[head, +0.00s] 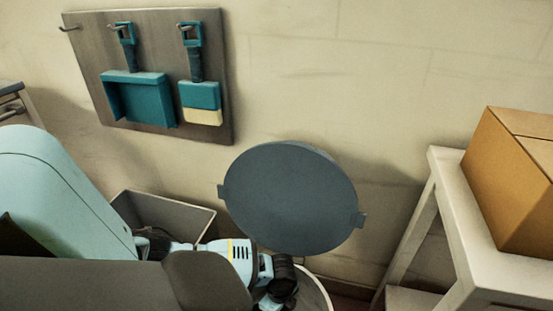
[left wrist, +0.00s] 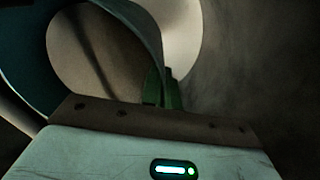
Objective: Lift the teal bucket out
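In the left wrist view, a dark teal curved wall (left wrist: 22,48), probably the teal bucket, rings a pale round area at the left. A teal band of it comes down to my left gripper (left wrist: 163,88), whose green fingers are partly visible. I cannot tell whether they touch or grip the band. In the head view, my left arm reaches down at the bottom, beside the pale rim of a round container (head: 322,287). My arm hides most of that container, and the bucket cannot be made out there. My right gripper is not in view.
A dark grey round lid (head: 290,198) with side tabs stands tilted just behind my left wrist. A grey open bin (head: 175,212) is left of it. A white table (head: 455,215) with a cardboard box (head: 520,180) stands at the right. A wall board (head: 150,65) holds teal tools.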

